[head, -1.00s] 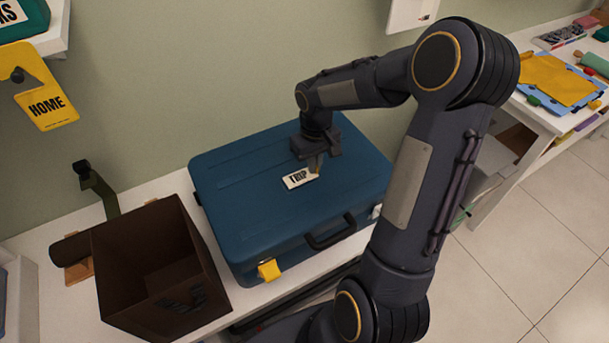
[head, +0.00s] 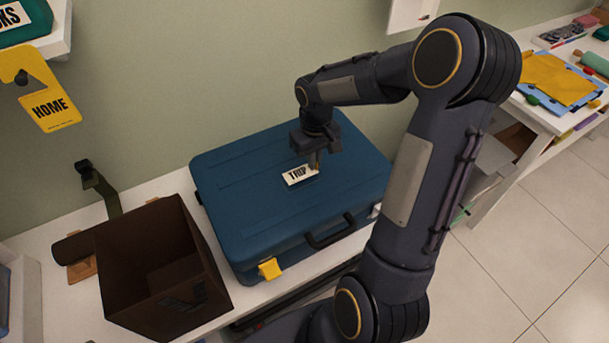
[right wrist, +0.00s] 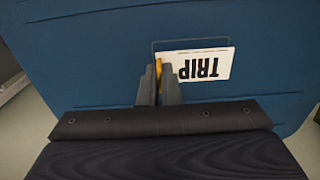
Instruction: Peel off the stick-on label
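The white label (head: 298,176) reads TRIP in black and is on the lid of the blue suitcase (head: 240,218). In the right wrist view the label (right wrist: 205,66) shows upside down, with a small yellow tab (right wrist: 158,70) at its left end. It sits slightly off a thin rectangular outline on the lid; I cannot tell how far it is lifted. My right gripper (head: 315,160) is at the label's right end in the head view. Its fingers (right wrist: 160,88) look shut on the yellow tab. My left gripper is not in view.
An open brown box (head: 150,235) stands left of the suitcase. A yellow HOME tag (head: 45,95) hangs at upper left. The suitcase has a black handle (head: 330,232) and a yellow latch (head: 270,268) in front. A side table with craft things (head: 560,80) is at right.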

